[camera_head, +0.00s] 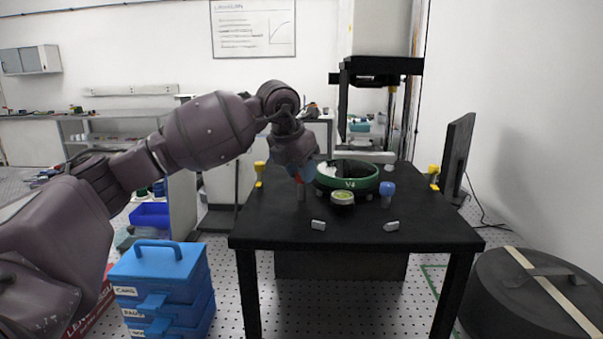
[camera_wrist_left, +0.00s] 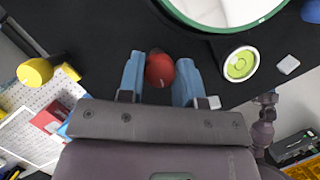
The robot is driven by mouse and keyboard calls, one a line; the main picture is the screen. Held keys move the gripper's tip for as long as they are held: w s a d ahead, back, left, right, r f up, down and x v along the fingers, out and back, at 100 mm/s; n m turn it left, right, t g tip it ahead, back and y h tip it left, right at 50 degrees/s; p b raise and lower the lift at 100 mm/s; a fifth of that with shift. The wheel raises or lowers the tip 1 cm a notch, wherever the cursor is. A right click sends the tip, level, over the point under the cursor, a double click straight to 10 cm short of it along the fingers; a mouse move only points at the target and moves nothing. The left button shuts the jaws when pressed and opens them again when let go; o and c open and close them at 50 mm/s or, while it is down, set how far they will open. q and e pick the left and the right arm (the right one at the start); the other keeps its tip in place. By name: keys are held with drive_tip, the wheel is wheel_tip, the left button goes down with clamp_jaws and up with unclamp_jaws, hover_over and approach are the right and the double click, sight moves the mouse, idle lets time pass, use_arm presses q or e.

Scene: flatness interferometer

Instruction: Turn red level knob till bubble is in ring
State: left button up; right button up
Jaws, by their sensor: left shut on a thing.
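The red level knob (camera_wrist_left: 159,70) sits between the two blue fingers of my left gripper (camera_wrist_left: 160,80) in the left wrist view. In the head view my left gripper (camera_head: 300,174) reaches down at the left side of the green ring-shaped base (camera_head: 347,184), and a little red shows below it. My left gripper is shut on the red knob. The round bubble level (camera_wrist_left: 240,64) has a yellow-green face and a dark ring mark; it also shows at the front of the base in the head view (camera_head: 343,198). The bubble's exact place is too small to tell. My right gripper is not in view.
A blue knob (camera_head: 387,188) stands at the base's right. Yellow-topped posts (camera_head: 259,168) stand near the black table's (camera_head: 270,233) edges. Small grey blocks (camera_head: 318,225) lie in front. A black monitor (camera_head: 458,155) stands at the right. Blue stacked cases (camera_head: 160,265) stand on the floor at left.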

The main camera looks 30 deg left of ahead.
use_arm(q)
drive_tip(key=m+h, duration=0.1)
drive_tip(key=m, duration=0.1)
drive_tip(key=m+h, duration=0.1)
drive_tip(key=m, duration=0.2)
drive_tip(key=shift+a+r+g, duration=0.1)
drive_tip(key=shift+g, duration=0.2)
idle(0.4)
drive_tip(key=o, duration=0.9)
drive_tip(key=v, duration=1)
drive_tip(key=shift+r+b, duration=0.3)
drive_tip(key=shift+r, duration=0.1)
drive_tip(key=shift+a, duration=0.15)
